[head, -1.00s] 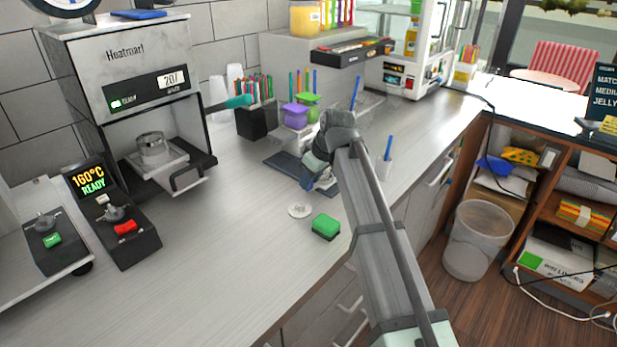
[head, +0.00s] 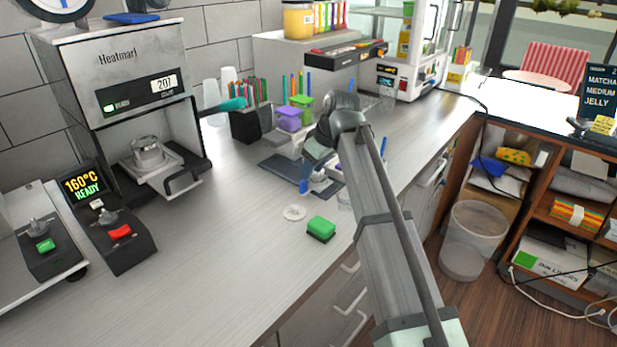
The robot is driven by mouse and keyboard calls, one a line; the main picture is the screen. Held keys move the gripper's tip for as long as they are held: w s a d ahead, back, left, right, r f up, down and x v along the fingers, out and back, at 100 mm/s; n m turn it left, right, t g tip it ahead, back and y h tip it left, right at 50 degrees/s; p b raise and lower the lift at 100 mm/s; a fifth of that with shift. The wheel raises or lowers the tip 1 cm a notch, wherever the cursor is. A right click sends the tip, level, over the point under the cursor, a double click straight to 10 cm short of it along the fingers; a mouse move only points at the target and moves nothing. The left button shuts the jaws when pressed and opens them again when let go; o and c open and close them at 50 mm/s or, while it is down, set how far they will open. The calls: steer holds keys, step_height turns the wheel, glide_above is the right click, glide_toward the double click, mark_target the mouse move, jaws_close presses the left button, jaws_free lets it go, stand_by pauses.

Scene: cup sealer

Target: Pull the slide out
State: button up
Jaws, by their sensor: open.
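The cup sealer (head: 120,62), marked Heatmarl, stands at the left of the counter. Its slide (head: 170,176) is a pale tray low in the sealer's opening, with a metal cup holder (head: 149,152) on it. The slide's dark handle (head: 187,182) sticks out at the front right. My gripper (head: 305,186) hangs over the counter well to the right of the handle, apart from it, fingers pointing down. It is open and nothing shows between the fingers. The finger gap is small and partly hidden by my own wrist.
A control box (head: 110,235) with a red switch stands in front of the sealer. A green sponge (head: 321,229) and a white disc (head: 294,213) lie near my gripper. A black straw holder (head: 250,123) stands behind. The counter between handle and gripper is clear.

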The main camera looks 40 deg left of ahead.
steer(key=v, duration=0.8)
stand_by(0.4)
